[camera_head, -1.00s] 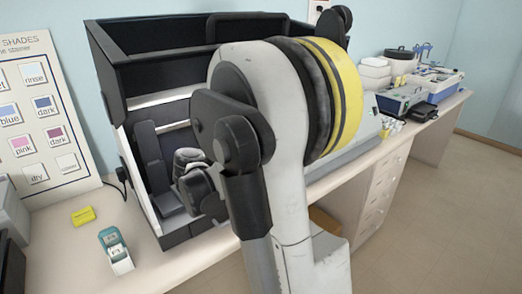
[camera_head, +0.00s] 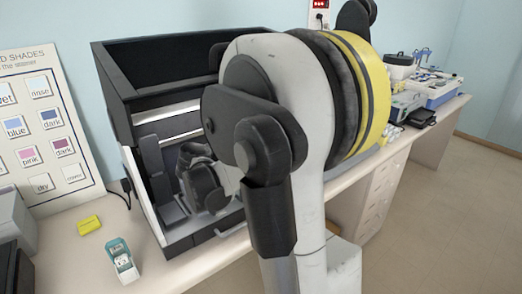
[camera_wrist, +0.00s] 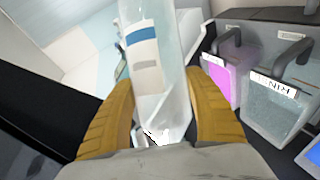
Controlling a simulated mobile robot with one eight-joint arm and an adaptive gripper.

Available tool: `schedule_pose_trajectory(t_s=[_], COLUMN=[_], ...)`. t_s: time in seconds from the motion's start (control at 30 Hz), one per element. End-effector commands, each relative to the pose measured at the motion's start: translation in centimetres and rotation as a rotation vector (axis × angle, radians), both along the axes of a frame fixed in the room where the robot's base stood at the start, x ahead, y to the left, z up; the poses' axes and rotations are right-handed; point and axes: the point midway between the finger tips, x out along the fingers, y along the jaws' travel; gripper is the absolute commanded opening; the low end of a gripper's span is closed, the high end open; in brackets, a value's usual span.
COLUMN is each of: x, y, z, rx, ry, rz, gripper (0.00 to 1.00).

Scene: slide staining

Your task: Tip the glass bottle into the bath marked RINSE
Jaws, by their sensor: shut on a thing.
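In the wrist view the yellow-orange fingers of my gripper (camera_wrist: 163,118) are shut on a clear glass bottle (camera_wrist: 145,62) with a blue and grey label band. To its right stands a clear bath with pale liquid, the RINSE bath (camera_wrist: 285,112); its white tag appears upside down and is only partly legible. The bottle is apart from this bath, with a pink bath (camera_wrist: 222,75) between them in the picture. I cannot tell the bottle's true tilt. In the head view my arm hides the bottle and the baths.
A dark open-fronted cabinet (camera_head: 118,90) surrounds my wrist, its walls close by. A shade chart (camera_head: 40,130), a yellow block (camera_head: 89,225) and a small teal-and-white item (camera_head: 121,260) are to its left. A blue bath (camera_wrist: 312,155) shows at the wrist view's right edge.

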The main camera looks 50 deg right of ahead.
Motion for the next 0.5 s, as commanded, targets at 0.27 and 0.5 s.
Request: schedule_pose_trajectory(t_s=[0.27, 0.5], x=[0.42, 0.45], y=[0.1, 0.12], z=[1.28, 1.16], rx=[0.038, 0.039], ry=[-0.13, -0.134], rz=[-0.001, 0.0], gripper=[0.19, 0.19])
